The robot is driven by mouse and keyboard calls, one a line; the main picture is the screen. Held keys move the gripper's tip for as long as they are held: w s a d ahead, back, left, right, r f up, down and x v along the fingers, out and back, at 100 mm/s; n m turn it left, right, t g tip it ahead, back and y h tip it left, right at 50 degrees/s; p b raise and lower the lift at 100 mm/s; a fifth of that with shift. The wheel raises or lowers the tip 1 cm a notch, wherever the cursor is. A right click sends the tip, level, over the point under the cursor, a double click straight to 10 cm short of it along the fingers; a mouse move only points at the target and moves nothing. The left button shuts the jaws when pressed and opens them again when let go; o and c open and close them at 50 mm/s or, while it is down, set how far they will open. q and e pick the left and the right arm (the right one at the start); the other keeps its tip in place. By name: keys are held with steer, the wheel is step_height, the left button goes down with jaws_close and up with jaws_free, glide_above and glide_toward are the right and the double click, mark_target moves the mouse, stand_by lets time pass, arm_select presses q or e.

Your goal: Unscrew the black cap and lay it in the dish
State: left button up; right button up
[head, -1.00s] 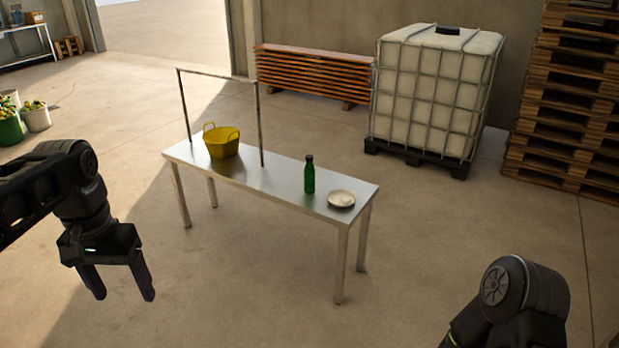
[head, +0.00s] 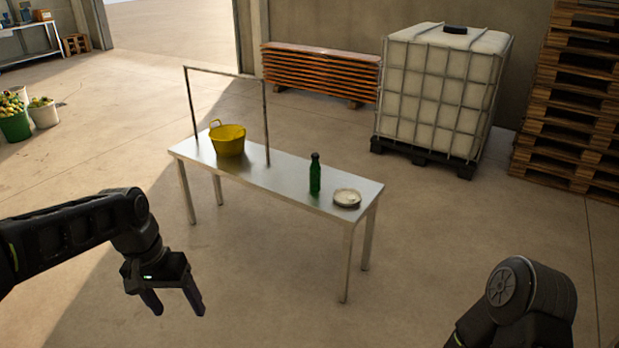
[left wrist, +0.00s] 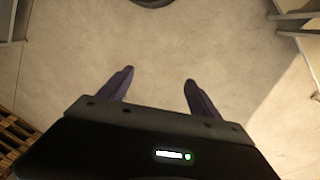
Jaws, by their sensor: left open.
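A green bottle (head: 315,177) stands upright near the right end of the metal table. Its black cap (head: 315,157) is on the bottle's top. A pale shallow dish (head: 347,198) sits to the right of the bottle, near the table's right end. My left gripper (head: 176,305) is open and empty, pointing down, in front of the table and lower left of it. In the left wrist view its two fingers (left wrist: 160,82) are spread over bare floor. My right arm shows at the lower right, but its gripper is out of view.
A caged white tank (head: 440,95) and stacked pallets (head: 570,110) stand behind. The floor before the table is clear.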

arm_select(q)
steer(key=s+d+f+h, duration=0.1)
steer(key=d+f, duration=0.3)
steer(key=f, duration=0.4)
steer(key=s+d+f+h+b, duration=0.1)
steer(key=s+d+f, duration=0.1)
steer(key=d+f, duration=0.4)
steer(key=s+d+f+h, duration=0.1)
steer(key=d+f, duration=0.2)
steer(key=f, duration=0.6)
steer(key=s+d+f+n, duration=0.1)
steer(key=s+d+f, duration=0.2)
steer(key=s+f, duration=0.3)
steer(key=s+d+f+n+b, duration=0.1)
steer(key=s+d+f, duration=0.2)
steer(key=s+f, duration=0.4)
steer(key=shift+s+d, duration=0.25)
steer(key=shift+s, duration=0.7)
